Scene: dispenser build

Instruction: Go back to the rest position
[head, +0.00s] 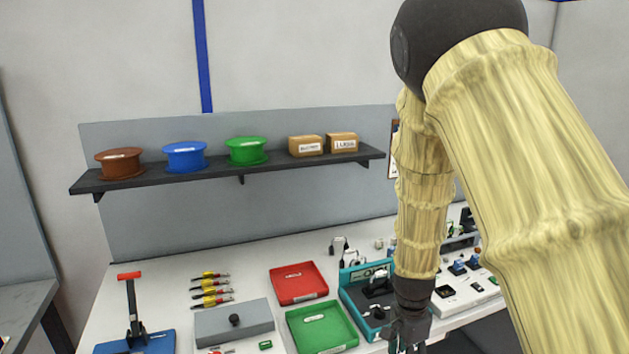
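My arm comes in from the right and bends down over the workbench (155,285). My gripper (405,345) points down at the bottom edge of the head view, in front of the right side of a teal fixture (352,297). Its fingertips are small, dark and partly cut off, so I cannot tell whether they are open or shut. No held thing is visible. The teal fixture has dark parts on it and is partly hidden by my arm.
A red tray (298,296), a green tray (335,338), a grey box (234,335) with a black knob and a blue-based press (150,343) stand on the bench. A black shelf (220,175) holds spools and cartons. Electronic parts (465,265) lie right of my forearm.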

